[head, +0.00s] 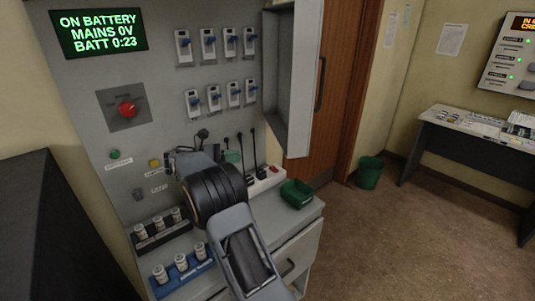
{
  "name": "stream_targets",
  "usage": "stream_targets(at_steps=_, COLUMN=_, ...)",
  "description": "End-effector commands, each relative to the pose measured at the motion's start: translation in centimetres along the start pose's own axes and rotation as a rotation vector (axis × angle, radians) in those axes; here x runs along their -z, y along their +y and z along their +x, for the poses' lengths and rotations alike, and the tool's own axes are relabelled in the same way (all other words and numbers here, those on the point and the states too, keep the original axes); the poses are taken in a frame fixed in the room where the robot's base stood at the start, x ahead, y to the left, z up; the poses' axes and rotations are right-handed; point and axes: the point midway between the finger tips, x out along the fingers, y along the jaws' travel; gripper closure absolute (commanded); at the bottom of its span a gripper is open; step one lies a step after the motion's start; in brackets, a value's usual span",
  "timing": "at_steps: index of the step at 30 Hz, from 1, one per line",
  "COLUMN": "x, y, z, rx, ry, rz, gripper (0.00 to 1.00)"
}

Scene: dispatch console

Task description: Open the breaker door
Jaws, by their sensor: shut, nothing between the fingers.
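The breaker door (301,80) is a grey panel. It stands swung out to the right of the breakers, its inner side facing left and a dark handle (320,84) on its outer side. Two rows of white breakers with blue levers (209,43) are exposed on the grey console panel (150,60). My gripper (172,160) is shut and empty, low in front of the panel, left of and below the door and apart from it. My own arm hides part of the lower panel and ledge.
A red rotary switch (127,109) is on the panel. Fuse racks, black (158,237) and blue (185,276), stand on the ledge beside a green tray (297,195). A green bin (369,172) and table (478,140) stand right; floor between is clear.

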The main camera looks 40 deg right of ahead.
Motion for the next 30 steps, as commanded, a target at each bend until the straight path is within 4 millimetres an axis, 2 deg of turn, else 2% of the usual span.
stream_targets(at_steps=5, x=-0.2, y=0.3, z=1.7, rx=0.010, ry=-0.025, rz=-0.011, gripper=1.00)
stream_targets(at_steps=15, x=-0.4, y=0.2, z=8.1, rx=0.011, ry=-0.023, rz=-0.012, gripper=1.00)
stream_targets(at_steps=21, x=-0.5, y=0.2, z=11.2, rx=0.009, ry=-0.023, rz=-0.011, gripper=1.00)
stream_targets(at_steps=30, x=-0.3, y=0.2, z=13.5, rx=0.006, ry=-0.023, rz=-0.010, gripper=1.00)
